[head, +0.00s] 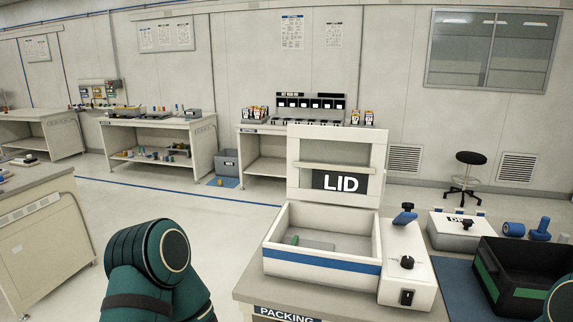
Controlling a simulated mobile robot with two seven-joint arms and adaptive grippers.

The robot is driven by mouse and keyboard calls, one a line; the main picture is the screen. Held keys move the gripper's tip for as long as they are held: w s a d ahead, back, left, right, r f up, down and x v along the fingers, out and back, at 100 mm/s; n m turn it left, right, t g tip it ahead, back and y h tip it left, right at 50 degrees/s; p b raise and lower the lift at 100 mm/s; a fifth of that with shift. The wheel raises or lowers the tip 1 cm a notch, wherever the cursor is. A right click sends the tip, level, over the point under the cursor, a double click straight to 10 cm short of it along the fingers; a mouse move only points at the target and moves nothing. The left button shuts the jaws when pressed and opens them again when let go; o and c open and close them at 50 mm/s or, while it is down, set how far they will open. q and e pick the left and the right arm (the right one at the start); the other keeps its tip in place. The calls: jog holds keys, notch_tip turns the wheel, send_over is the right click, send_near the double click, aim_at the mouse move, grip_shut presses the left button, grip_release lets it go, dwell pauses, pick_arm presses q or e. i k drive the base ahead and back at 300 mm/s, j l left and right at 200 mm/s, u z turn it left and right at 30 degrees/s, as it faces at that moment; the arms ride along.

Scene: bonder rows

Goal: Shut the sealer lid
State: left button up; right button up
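The sealer (322,265) is a white box with a blue stripe on its front, standing on the packing bench in the head view. Its lid (336,153), a pale frame with a dark LID label, stands upright and open at the back edge of the box. The inside of the box is exposed; a flat grey item and a small green item lie in it. Neither gripper is in view; only teal links of my arms show at lower left and the right edge.
A black crate (513,274) with green stripes stands right of the sealer on a blue mat (455,288). Behind it are a white box (458,230) with a black knob and blue rollers (539,230). The space above the open box is clear. A stool stands behind.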

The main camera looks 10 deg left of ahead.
aim_at(378, 138)
jog(key=j+u, duration=0.1)
jog(key=u, duration=1.5)
jog(key=i+j+u, duration=0.1)
jog(key=i+u, duration=0.3)
jog(key=i, duration=0.2)
jog(key=i+l+u, duration=0.15)
jog(key=i+u, duration=0.25)
jog(key=i, duration=0.2)
jog(key=i+z, duration=0.2)
jog(key=i, duration=0.2)
jog(key=i+j+z, duration=0.15)
jog(key=i, duration=0.3)
jog(key=i+j+z, duration=0.2)
jog(key=i, duration=0.2)
jog(key=i+l+z, duration=0.15)
jog(key=z, duration=0.3)
jog(key=i+z, duration=0.3)
jog(key=z, duration=0.2)
jog(key=i+z, duration=0.25)
jog(key=z, duration=0.2)
jog(key=i+z, duration=0.45)
jog(key=i, duration=0.9)
jog(key=i+j+z, duration=0.1)
jog(key=i, duration=0.55)
jog(key=i+j, duration=0.15)
jog(key=i, duration=0.55)
jog(key=z, duration=3.25)
